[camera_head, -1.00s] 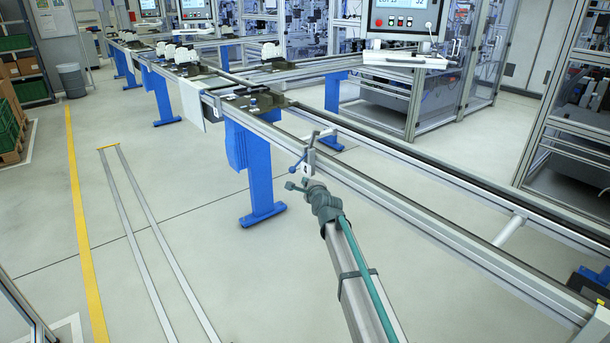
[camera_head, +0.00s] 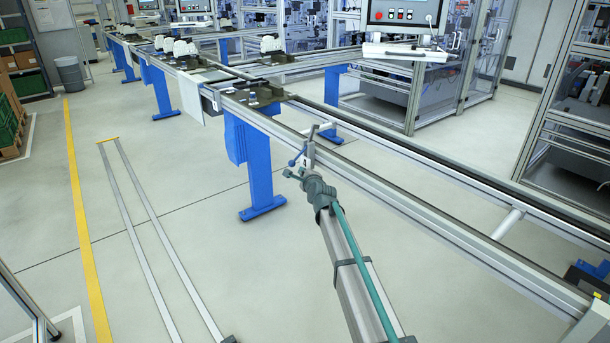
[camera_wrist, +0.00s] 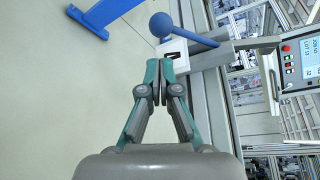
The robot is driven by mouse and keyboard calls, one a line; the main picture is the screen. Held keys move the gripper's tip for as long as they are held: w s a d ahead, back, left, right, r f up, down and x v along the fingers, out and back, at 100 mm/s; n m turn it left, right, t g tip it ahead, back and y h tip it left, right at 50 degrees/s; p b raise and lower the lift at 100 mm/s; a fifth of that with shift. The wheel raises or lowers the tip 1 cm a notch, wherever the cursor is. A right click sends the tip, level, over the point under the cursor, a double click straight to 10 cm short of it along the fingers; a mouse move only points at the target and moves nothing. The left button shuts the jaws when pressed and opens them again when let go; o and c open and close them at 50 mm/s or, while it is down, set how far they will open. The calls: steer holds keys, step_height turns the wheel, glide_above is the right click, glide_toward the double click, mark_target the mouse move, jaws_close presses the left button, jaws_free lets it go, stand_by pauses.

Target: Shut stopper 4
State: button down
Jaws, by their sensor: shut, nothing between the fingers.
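The stopper's lever with its blue ball knob (camera_wrist: 161,24) shows in the wrist view, just beyond my fingertips. A white plate (camera_wrist: 174,52) with a dark mark, seen sideways, sits below the knob. A grey bar (camera_wrist: 212,54) runs from it to the rail on the right. My gripper (camera_wrist: 158,84) is shut and empty, its tips close in front of the plate; I cannot tell whether they touch. In the head view the stopper (camera_head: 310,152) is small on the near side of the conveyor, and my gripper (camera_head: 303,172) is right at it, partly overlapping.
The conveyor's near rail (camera_head: 430,215) runs diagonally past the stopper. Pallets with fixtures (camera_head: 254,94) stand farther along. A blue support leg (camera_head: 260,170) stands left of the gripper. A control panel (camera_head: 403,14) is behind the line.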

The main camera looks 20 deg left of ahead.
steer(key=x, duration=0.6)
steer(key=shift+d+r+p, duration=0.1)
steer(key=shift+r+p, duration=0.05)
steer(key=shift+p, duration=0.3)
